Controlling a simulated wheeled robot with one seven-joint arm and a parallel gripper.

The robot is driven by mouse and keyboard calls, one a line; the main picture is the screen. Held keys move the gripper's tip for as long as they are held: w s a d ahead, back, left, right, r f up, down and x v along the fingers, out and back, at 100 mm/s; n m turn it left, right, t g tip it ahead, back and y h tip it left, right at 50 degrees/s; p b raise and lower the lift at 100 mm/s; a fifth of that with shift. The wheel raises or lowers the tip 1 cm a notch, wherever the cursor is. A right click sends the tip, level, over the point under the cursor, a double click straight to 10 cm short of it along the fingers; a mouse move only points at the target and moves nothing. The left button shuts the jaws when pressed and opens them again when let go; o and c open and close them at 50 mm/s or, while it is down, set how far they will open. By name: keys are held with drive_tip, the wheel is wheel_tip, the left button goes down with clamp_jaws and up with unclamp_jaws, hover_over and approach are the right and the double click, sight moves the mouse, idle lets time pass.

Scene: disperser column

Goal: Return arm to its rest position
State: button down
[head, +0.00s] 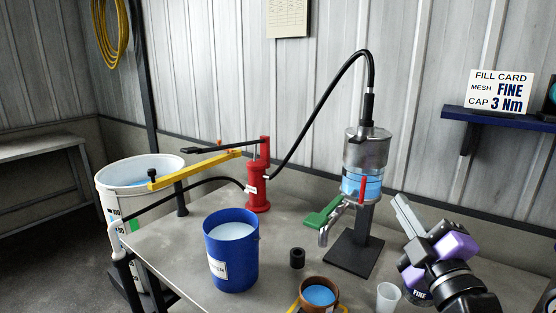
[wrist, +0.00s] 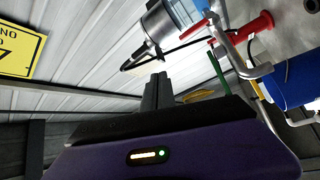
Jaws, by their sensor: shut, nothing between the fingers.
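My gripper (head: 399,199) is in the head view at the right of the table, its grey fingers shut together and pointing up and to the left. Nothing is between them. It is beside the disperser column (head: 352,152), a metal and clear cylinder with blue liquid on a dark stand, and apart from it in the picture. In the wrist view my gripper (wrist: 158,79) points toward the column (wrist: 170,25), which is seen tilted. A purple and black part of my arm lies behind the fingers.
A black hose (head: 318,102) arches above. A shelf (head: 500,118) is at right.

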drive_tip(key=s+a+f+m+g, duration=0.1)
drive_tip(key=s+f+m, duration=0.3)
drive_tip(key=s+f, duration=0.4)
drive_tip(key=s+a+f+m+g+h, duration=0.1)
drive_tip(key=s+f+m+g, duration=0.2)
drive_tip(key=s+f, duration=0.6)
drive_tip(key=s+a+f+m+g, duration=0.1)
drive_tip(key=s+f+m, duration=0.6)
drive_tip(key=s, duration=1.9)
drive_tip(key=shift+s+a+f+g, duration=0.3)
drive_tip(key=shift+f+g, duration=0.2)
drive_tip(key=shift+f, duration=0.4)
